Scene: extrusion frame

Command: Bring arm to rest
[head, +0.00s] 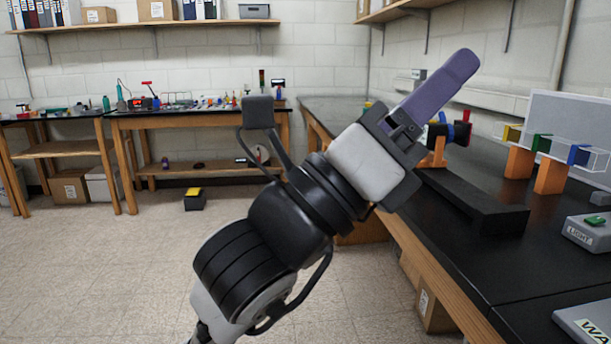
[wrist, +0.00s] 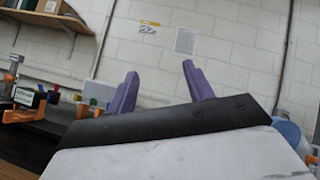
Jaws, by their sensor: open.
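My arm rises from the bottom of the head view, and my gripper (head: 468,62) points up and to the right with purple fingers. In the head view the fingers overlap, so the gap between them is hidden. In the wrist view my gripper (wrist: 158,78) shows its two purple fingers well apart with only the white block wall between them. It is open and holds nothing. In the head view it is in front of the black bench (head: 455,240) and the wall behind.
Cluttered wooden tables (head: 200,112) stand at the back. A small black-and-yellow box (head: 194,198) sits on the open floor.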

